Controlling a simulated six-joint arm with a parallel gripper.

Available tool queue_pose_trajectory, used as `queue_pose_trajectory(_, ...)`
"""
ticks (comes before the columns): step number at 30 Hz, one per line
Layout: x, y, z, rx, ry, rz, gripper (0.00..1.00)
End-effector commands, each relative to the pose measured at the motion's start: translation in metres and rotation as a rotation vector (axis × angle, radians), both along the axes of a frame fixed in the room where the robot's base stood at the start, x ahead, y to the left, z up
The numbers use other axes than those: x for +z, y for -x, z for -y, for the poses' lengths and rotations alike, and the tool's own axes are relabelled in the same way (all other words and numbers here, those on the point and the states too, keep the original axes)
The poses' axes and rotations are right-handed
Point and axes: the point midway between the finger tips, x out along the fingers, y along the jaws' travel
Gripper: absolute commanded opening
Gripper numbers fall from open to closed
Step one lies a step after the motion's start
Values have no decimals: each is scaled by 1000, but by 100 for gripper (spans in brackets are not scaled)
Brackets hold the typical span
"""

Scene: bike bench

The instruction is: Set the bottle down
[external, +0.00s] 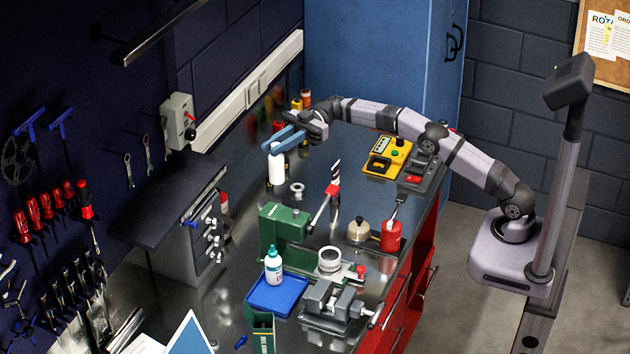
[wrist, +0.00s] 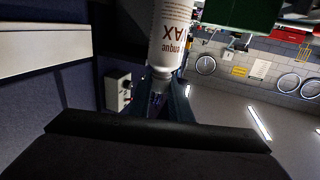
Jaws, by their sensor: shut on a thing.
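A white bottle (external: 277,167) hangs upright below my gripper (external: 276,143) in the external view, over the far part of the bench (external: 322,160). The blue fingers are shut on it near its top. In the wrist view the bottle (wrist: 180,35) appears upside down, with red and dark lettering on its label, and its narrow end sits between the fingers (wrist: 160,98). I cannot tell whether its base touches the bench top.
A metal ring-like part (external: 297,190) lies close right of the held bottle. A yellow box (external: 387,157) is to the right, and small bottles (external: 305,99) stand behind. Some bench top between is bare.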

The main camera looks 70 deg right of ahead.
Motion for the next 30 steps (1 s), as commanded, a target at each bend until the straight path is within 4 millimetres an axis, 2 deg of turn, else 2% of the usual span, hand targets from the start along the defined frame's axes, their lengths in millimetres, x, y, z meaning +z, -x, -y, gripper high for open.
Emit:
queue_pose_trajectory(1, -10, -1, 12, -2, -1, -1, 0)
queue_pose_trajectory(3, -17, -1, 24, -3, -2, 1, 0)
queue_pose_trajectory(9, -29, -1, 39, -6, -1, 3, 0)
queue_pose_trajectory(16, -38, -1, 41, -6, -2, 1, 0)
queue_pose_trajectory(24, -77, -1, 40, -6, -2, -1, 0)
queue_pose_trajectory(30, -91, -1, 40, -6, -2, 3, 0)
